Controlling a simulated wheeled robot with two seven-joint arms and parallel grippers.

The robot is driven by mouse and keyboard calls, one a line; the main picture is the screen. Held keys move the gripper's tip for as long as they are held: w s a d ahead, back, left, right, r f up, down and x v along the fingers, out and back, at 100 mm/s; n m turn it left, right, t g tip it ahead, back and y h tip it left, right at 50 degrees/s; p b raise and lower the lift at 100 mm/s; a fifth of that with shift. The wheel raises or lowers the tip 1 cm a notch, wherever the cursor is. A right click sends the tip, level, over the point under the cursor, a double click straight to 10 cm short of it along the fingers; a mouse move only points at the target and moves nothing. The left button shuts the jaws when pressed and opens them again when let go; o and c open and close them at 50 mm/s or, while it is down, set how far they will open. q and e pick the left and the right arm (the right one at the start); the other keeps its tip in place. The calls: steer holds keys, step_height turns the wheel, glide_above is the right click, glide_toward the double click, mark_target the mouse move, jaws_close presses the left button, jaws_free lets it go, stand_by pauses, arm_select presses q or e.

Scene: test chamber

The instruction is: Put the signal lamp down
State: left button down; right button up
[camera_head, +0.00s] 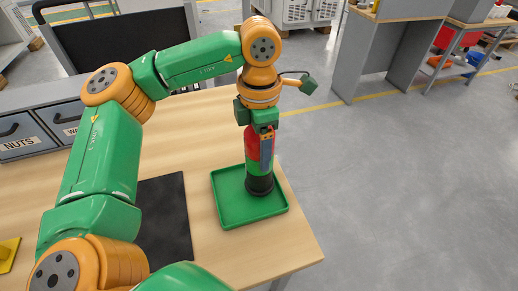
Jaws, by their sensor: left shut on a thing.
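The signal lamp (253,150) has a red upper section, a green section below it and a black base. It stands upright, with its base over the green tray (232,214) near the right corner of the wooden table. I cannot tell whether the base touches the tray floor. My left gripper (262,135) points down from above and is shut on the lamp's upper part. The gripper hides the lamp's top. My right gripper is not in view.
A black mat (165,215) lies left of the tray. Grey drawers (40,130), one labelled NUTS, stand at the table's back left. A yellow object (8,254) sits at the far left. Open floor lies right of the table, with grey workbenches (388,45) beyond.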

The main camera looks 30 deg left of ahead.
arm_select(q)
steer(key=shift+f, duration=0.8)
steer(key=shift+f, duration=0.2)
jaws_free()
steer(key=shift+s, duration=0.1)
steer(key=shift+r, duration=0.4)
step_height(320, 180, up, 5)
step_height(320, 180, up, 7)
steer(key=shift+f+p, duration=0.1)
steer(key=shift+p, duration=0.75)
